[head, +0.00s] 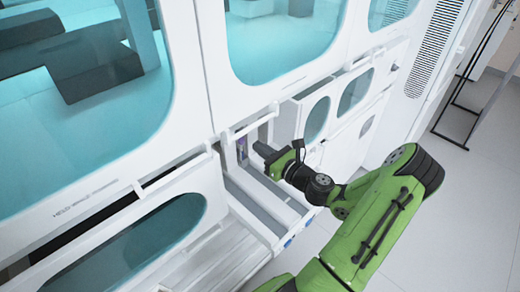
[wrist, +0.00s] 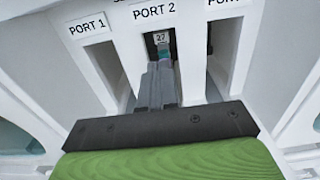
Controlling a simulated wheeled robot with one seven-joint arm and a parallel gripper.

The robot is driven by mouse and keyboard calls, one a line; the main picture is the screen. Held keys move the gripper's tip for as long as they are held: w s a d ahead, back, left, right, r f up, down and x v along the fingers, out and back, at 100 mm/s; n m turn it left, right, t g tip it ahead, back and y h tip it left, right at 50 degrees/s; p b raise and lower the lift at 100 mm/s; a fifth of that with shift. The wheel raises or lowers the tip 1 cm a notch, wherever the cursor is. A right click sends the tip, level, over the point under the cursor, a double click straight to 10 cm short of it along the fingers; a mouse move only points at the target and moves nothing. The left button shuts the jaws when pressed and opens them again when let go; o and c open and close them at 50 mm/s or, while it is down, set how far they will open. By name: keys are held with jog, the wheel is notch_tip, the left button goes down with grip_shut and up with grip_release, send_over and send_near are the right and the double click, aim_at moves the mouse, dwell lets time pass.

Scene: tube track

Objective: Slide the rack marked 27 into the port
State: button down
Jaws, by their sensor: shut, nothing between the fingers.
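The rack marked 27 (wrist: 161,39) sits inside the opening under the PORT 2 label (wrist: 153,12) in the wrist view. Only its small number tag and a bluish part below it show; the rest is hidden in the port and behind my fingers. My gripper (wrist: 161,66) is shut and empty. Its grey fingers point into the mouth of that port, in line with the rack. I cannot tell whether the fingertips touch it. In the head view my gripper (head: 262,150) is at the recessed bay in the white machine, where the rack cannot be made out clearly.
The PORT 1 opening (wrist: 102,72) is on the left, and another port (wrist: 222,55) with a cut-off label is on the right. White walls divide them. In the head view a white tray (head: 262,205) juts out below my gripper. Open floor (head: 470,210) lies right.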

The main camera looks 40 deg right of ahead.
jog(key=shift+w, duration=0.3)
jog(key=w+p, duration=0.3)
jog(key=w, duration=0.1)
jog(key=shift+w+a, duration=0.1)
jog(key=shift+w, duration=0.05)
jog(key=shift+p, duration=0.35)
